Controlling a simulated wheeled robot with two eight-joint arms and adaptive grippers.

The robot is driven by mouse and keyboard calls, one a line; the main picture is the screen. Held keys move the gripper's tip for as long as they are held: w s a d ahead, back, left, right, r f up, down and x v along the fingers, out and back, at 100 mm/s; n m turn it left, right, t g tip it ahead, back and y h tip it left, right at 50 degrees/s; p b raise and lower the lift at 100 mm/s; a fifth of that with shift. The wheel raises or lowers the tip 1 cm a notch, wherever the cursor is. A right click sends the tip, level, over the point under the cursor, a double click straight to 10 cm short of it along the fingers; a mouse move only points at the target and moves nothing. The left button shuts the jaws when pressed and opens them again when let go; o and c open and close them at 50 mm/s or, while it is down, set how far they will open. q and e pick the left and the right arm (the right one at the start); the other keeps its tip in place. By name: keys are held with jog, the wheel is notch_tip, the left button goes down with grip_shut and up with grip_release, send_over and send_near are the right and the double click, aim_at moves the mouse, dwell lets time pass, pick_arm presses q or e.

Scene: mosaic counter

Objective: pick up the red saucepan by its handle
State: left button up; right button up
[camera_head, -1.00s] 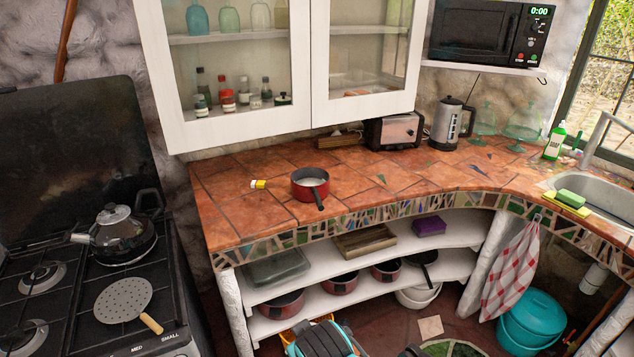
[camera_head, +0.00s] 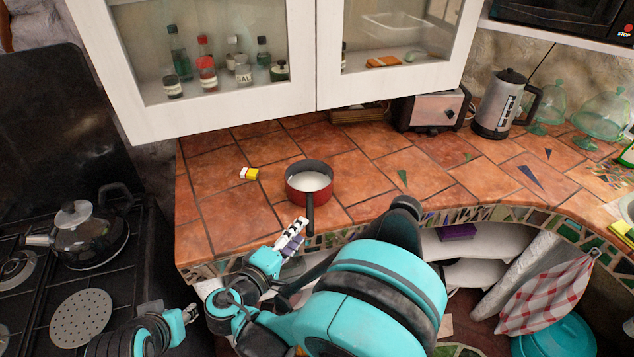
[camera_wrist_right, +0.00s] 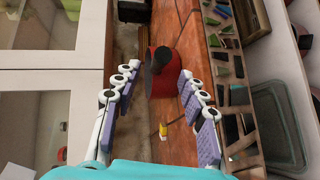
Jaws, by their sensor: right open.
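The red saucepan (camera_head: 296,193) stands upright on the tiled counter, with something pale inside. Its dark handle (camera_head: 310,213) points toward me, over the front edge. My right gripper (camera_head: 294,235) is just in front of the handle, open and empty. In the right wrist view, the saucepan (camera_wrist_right: 163,84) and its dark handle (camera_wrist_right: 162,56) appear between the open fingers of the right gripper (camera_wrist_right: 160,72). I see no clear contact. Part of my left gripper (camera_head: 189,314) shows at the lower left, near the stove; its opening is unclear.
A small yellow-and-white block (camera_head: 250,174) lies left of the saucepan. White wall cabinets (camera_head: 225,118) hang behind. The toaster (camera_head: 430,110) and kettle (camera_head: 500,105) stand at the back right. A kettle (camera_head: 78,235) sits on the stove. The counter (camera_head: 350,180) right of the saucepan is clear.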

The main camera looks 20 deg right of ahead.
aim_at(310, 216)
jog(key=b+x, duration=0.2)
jog(key=x, duration=0.4)
jog(key=shift+w+d, duration=0.2)
jog(key=shift+w, duration=0.05)
jog(key=shift+w+d, duration=0.1)
jog(key=shift+w, duration=0.1)
jog(key=shift+r, duration=0.15)
grip_shut()
